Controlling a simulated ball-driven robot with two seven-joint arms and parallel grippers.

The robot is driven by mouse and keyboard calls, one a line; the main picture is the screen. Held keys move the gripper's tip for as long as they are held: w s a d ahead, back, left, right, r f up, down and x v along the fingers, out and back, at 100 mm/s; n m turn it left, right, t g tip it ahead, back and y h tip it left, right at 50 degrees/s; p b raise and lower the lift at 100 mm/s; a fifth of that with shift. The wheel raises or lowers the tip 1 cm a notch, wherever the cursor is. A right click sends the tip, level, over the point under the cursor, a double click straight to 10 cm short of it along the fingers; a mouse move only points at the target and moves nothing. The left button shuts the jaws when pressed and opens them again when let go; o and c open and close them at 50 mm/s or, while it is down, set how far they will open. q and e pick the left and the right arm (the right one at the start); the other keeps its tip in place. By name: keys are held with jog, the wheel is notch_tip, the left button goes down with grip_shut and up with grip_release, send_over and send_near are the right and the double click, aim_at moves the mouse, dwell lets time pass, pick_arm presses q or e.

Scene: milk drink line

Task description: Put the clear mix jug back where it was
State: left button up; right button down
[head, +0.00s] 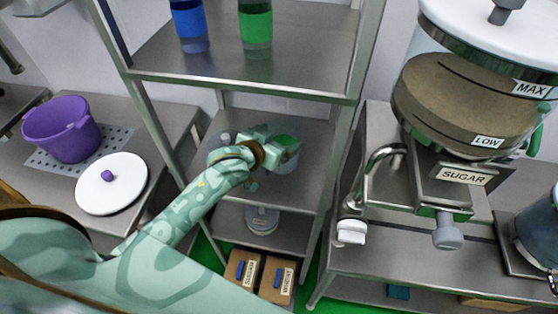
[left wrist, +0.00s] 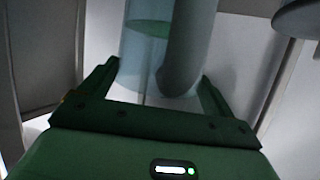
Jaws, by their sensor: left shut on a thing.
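The clear mix jug (head: 288,163) is at the middle level of the metal shelf rack, with green showing through its clear wall. My left gripper (head: 272,148) is shut on the jug, and my mint-green arm reaches in from the lower left. In the left wrist view the clear jug (left wrist: 140,55) stands between the two dark green fingers, with a grey rounded part beside the clear wall. The middle shelf (head: 312,135) is under and around it; I cannot tell whether the jug's base touches the shelf. My right gripper is not in view.
Blue (head: 189,25) and green (head: 255,28) containers stand on the shelf above. A small lidded container (head: 262,220) sits on the shelf below, over cardboard boxes (head: 278,278). A purple pot (head: 62,130) and white lid (head: 112,184) are left; a sugar dispenser (head: 465,110) is right.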

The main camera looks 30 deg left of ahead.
pick_arm(q)
notch_tip(320, 180, down, 6)
jog(key=shift+f+b, duration=0.1)
jog(key=shift+b, duration=0.7)
jog(key=shift+f, duration=0.25)
jog(key=shift+r, duration=0.1)
jog(key=o, duration=1.8)
jog(key=shift+f, duration=0.2)
jog(key=shift+c, duration=0.2)
jog(key=shift+r, duration=0.15)
jog(key=p+v, duration=0.2)
jog(key=v, duration=1)
